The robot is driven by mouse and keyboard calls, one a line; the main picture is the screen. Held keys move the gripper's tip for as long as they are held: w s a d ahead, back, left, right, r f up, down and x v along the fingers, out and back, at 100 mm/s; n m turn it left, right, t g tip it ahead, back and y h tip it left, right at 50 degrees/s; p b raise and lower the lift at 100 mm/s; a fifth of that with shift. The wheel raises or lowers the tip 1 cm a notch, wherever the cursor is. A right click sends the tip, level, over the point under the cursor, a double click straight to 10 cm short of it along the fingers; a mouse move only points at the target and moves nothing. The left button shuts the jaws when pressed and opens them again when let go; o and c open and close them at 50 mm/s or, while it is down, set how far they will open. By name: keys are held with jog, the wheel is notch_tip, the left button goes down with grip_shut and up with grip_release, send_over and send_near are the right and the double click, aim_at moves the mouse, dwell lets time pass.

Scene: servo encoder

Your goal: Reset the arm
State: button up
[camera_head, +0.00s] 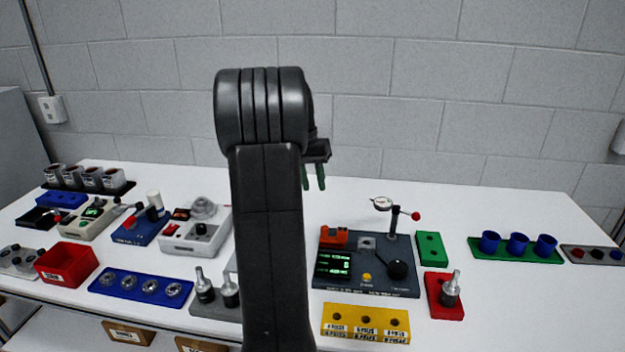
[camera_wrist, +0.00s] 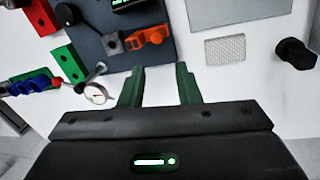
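My gripper (camera_head: 316,178) is raised above the back of the white table in the head view, just right of my dark upright arm. Its two green fingers stand apart with nothing between them in the wrist view (camera_wrist: 161,88). It is open and empty. My arm hides the middle of the table in the head view. Below and near the gripper is a dark test station (camera_head: 366,270) with a green-lit display, an orange block and a black knob; it also shows in the wrist view (camera_wrist: 95,32).
A dial gauge (camera_head: 381,203) on a red-knobbed post stands at the station's back. A yellow block (camera_head: 366,322), red block (camera_head: 442,297) and green tray (camera_head: 515,250) with blue cups lie around it. At left are a red bin (camera_head: 67,264) and blue tray (camera_head: 141,287). The back right table is clear.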

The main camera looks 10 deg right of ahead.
jog(key=shift+r, duration=0.25)
jog(key=f, duration=0.4)
jog(key=d+f, duration=0.1)
jog(key=f, duration=0.4)
jog(key=s+d+f, duration=0.1)
jog(key=f, duration=0.3)
jog(key=shift+s+d+f+p, duration=0.1)
jog(key=shift+d+f+p, duration=0.15)
jog(key=shift+f+p, duration=0.15)
jog(key=shift+d, duration=0.15)
jog(key=shift+s+r, duration=0.1)
jog(key=shift+r, duration=0.05)
